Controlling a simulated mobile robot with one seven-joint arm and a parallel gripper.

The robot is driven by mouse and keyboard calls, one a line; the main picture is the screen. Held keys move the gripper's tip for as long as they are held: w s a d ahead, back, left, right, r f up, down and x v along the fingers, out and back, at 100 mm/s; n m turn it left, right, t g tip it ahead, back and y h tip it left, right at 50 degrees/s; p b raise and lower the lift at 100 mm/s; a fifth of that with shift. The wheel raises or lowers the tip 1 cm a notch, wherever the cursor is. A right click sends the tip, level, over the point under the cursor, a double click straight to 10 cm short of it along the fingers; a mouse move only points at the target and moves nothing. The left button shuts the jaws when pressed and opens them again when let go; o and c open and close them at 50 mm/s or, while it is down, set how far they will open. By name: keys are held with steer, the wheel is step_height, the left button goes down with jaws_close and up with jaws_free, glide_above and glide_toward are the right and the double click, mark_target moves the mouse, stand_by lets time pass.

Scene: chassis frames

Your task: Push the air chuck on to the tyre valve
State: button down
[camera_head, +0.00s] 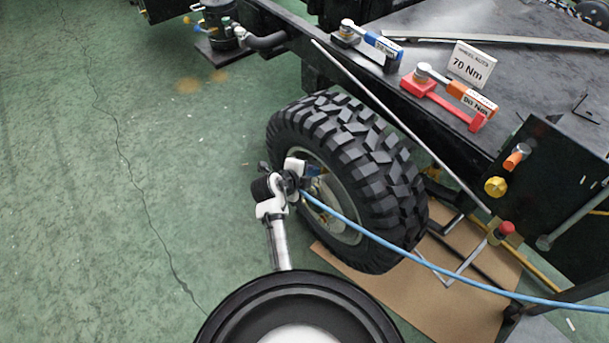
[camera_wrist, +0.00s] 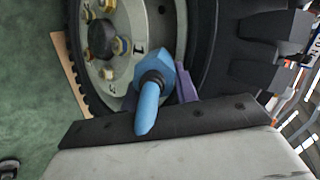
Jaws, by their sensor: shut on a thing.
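The blue air chuck (camera_wrist: 158,72) is held in my gripper (camera_wrist: 162,90) in front of the wheel. In the wrist view a purple finger shows on its right side; the other finger is mostly hidden. In the head view my gripper (camera_head: 306,180) is at the wheel's outer face, and a bit of the blue chuck (camera_head: 313,170) shows beside it. The wheel's rim (camera_wrist: 120,50) has yellowish nuts and stamped numbers. The black tyre (camera_wrist: 225,60) lies to the right in the wrist view. The tyre valve cannot be made out; whether the chuck touches it cannot be told.
A light blue hose (camera_head: 430,262) runs from my gripper to the lower right, across the tyre. Cardboard (camera_head: 420,310) lies under the wheel.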

steer(key=shift+w+d+f+b, duration=0.25)
steer(key=shift+d+f+b, duration=0.1)
steer(key=shift+b, duration=0.05)
steer(key=c, duration=1)
jaws_free()
steer(key=v, duration=1.4)
steer(key=shift+b, duration=0.45)
steer(key=shift+d, duration=0.1)
